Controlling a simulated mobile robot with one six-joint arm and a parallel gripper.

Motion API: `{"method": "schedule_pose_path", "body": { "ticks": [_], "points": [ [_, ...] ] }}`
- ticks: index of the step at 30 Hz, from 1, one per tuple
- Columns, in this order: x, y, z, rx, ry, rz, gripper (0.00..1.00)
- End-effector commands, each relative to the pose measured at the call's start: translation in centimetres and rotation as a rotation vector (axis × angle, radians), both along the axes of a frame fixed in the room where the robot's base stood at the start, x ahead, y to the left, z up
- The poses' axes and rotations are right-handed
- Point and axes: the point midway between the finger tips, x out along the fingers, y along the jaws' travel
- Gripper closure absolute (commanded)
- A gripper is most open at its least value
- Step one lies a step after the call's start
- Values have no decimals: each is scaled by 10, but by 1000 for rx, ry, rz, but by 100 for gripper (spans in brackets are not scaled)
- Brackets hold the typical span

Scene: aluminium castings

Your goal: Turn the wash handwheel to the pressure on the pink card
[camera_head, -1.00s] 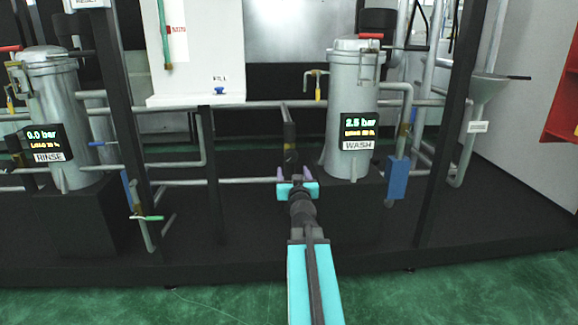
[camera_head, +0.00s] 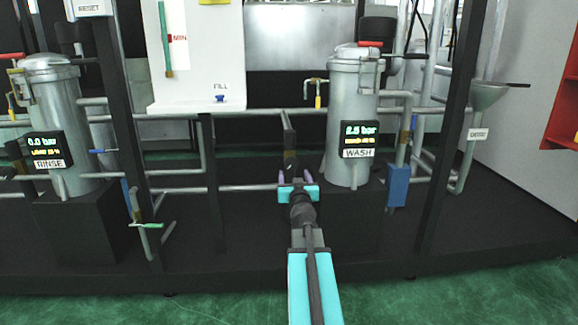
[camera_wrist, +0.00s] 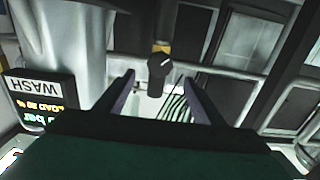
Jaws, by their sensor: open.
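The wash vessel (camera_head: 352,115) is a grey upright cylinder with a black display (camera_head: 360,137) reading about 2.5 bar above a WASH label. The display also shows upside down in the wrist view (camera_wrist: 38,105). A black knob with a white pointer mark (camera_wrist: 158,66) sits on a pipe in the wrist view, ahead of and between the fingertips. It may be the wash handwheel; I see no label on it. My gripper (camera_head: 298,190) is open with nothing between its fingers (camera_wrist: 160,95), apart from the knob. No pink card is recognisable.
The rinse vessel (camera_head: 55,115) with a 0.0 bar display stands at the left. Pipes and dark posts (camera_head: 448,130) frame the rig. A blue block (camera_head: 397,186) hangs right of the wash vessel. A white panel (camera_head: 205,60) with a FILL button is behind. Green floor lies in front.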

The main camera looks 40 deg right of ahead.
Motion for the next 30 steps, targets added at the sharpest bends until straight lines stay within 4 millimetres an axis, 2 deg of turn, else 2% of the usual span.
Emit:
{"method": "schedule_pose_path", "body": {
  "ticks": [30],
  "points": [
    [65,-55,0,0,0,0,38]
  ]
}}
